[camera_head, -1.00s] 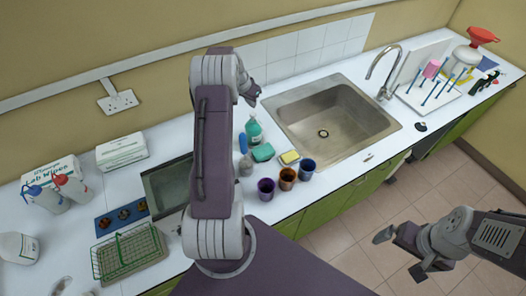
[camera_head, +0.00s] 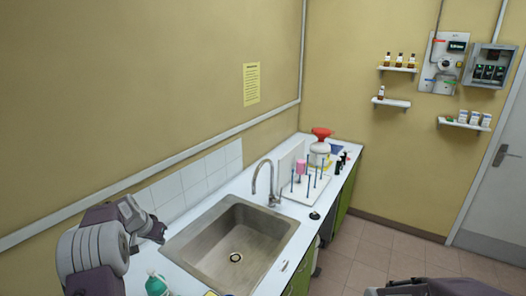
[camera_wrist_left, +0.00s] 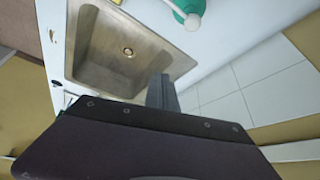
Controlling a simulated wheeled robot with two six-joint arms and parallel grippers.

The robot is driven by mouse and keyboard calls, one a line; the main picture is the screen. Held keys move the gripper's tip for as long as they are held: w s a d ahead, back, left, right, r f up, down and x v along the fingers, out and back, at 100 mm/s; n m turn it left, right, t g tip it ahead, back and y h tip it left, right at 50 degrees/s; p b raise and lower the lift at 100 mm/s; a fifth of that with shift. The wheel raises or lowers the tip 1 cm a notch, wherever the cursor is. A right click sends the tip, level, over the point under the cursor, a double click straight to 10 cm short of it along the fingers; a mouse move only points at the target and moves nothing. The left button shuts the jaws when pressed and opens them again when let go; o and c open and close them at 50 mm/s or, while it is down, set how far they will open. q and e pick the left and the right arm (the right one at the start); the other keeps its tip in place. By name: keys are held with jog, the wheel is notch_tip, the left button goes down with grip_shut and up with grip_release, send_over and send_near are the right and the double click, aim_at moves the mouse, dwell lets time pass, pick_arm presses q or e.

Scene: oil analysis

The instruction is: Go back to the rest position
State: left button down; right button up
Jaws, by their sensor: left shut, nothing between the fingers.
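My left gripper (camera_head: 156,232) is at the left of the head view, above the left rim of the sink. It is shut and empty. In the left wrist view its dark fingers (camera_wrist_left: 162,92) are together in front of the sink's edge, touching nothing that I can see. My left arm (camera_head: 92,255) is bent, with its grey joint in the lower left corner. Only a purple piece of my right arm (camera_head: 430,287) shows at the bottom right edge. My right gripper is out of view.
The sink (camera_head: 203,252) with its faucet (camera_head: 262,178) is set in the white counter. A green bottle (camera_head: 156,286) stands left of it. A peg rack (camera_head: 305,190) and a red-topped container (camera_head: 320,145) stand at the far end. Tiled floor (camera_head: 375,255) lies open on the right.

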pick_arm(q)
jog(key=s+d+f+m+g+h+b, duration=0.1)
jog(key=s+d+f+m+b, duration=0.15)
jog(key=d, duration=0.75)
jog(key=s+d+f+m+b, duration=0.1)
jog(key=s+d+b, duration=0.3)
jog(key=d, duration=0.5)
jog(key=s+d+f+n+g+b, duration=0.1)
jog(key=s+f, duration=0.4)
jog(key=s, duration=0.6)
jog(key=s+d+f+n+g+b, duration=0.1)
jog(key=s+f, duration=0.4)
jog(key=s, duration=0.6)
jog(key=shift+d+n+g+y, duration=0.4)
jog(key=shift+d+n+g, duration=0.2)
jog(key=shift+d+n, duration=0.6)
pick_arm(e)
notch_tip(320, 180, down, 11)
jog(key=shift+d, duration=0.2)
pick_arm(q)
jog(key=shift+s+a, duration=0.15)
pick_arm(e)
jog(key=shift+a+f, duration=0.1)
